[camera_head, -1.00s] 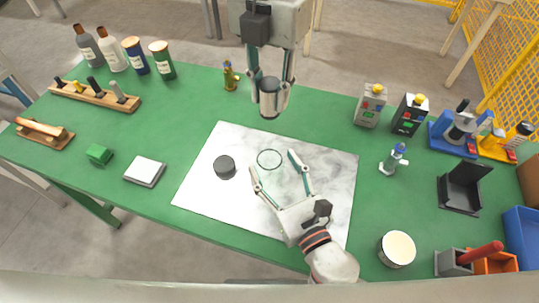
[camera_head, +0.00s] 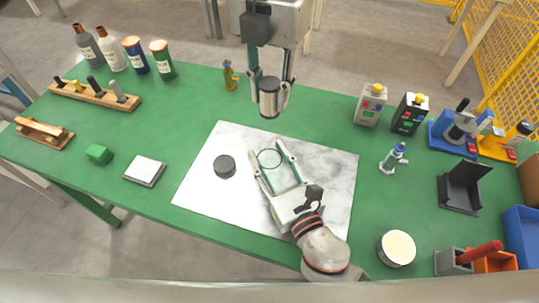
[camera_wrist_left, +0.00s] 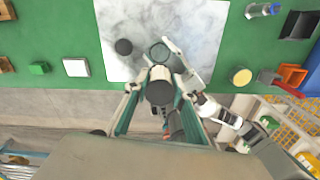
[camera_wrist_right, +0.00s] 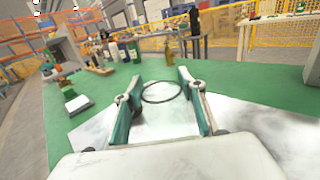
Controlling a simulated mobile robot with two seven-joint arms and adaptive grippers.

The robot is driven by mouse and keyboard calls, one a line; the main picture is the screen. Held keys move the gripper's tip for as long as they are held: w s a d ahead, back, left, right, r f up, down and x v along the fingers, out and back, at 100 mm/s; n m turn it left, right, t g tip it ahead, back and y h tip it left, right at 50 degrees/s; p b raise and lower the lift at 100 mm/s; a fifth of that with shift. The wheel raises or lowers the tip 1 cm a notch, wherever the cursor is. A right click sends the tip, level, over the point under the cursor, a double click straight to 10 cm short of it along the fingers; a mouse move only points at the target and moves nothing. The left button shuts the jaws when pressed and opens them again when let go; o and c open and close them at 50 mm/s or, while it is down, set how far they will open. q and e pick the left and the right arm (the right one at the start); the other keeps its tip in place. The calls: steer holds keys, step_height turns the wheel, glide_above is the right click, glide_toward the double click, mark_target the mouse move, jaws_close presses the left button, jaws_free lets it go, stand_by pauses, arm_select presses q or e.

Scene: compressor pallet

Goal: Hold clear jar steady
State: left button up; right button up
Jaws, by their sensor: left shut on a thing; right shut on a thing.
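The clear jar (camera_head: 269,158) stands on the white marble sheet (camera_head: 225,205); only its thin round rim shows well. My right gripper (camera_head: 269,151) has its fingers on either side of the jar and is shut on it. The jar also shows between the fingers in the right wrist view (camera_wrist_right: 161,92). My left gripper (camera_head: 269,104) is shut on a silver cylinder with a dark top (camera_head: 269,88), held above the table behind the jar. That cylinder looks dark in the left wrist view (camera_wrist_left: 159,93).
A dark round lid (camera_head: 224,166) lies on the sheet left of the jar. A small amber bottle (camera_head: 229,77) stands behind. Two boxes with buttons, a small pump bottle (camera_head: 393,159) and a black holder (camera_head: 462,190) are at right.

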arm_select(q)
step_height(320, 180, down, 13)
arm_select(e)
steer(key=shift+f, duration=0.1)
stand_by(1.6)
arm_select(q)
steer(key=o, duration=1.1)
steer(key=shift+c, duration=0.2)
steer(key=shift+r, duration=0.15)
step_height(320, 180, up, 12)
steer(key=shift+f, duration=0.1)
arm_select(e)
steer(key=o, duration=1.3)
steer(key=shift+c, duration=0.2)
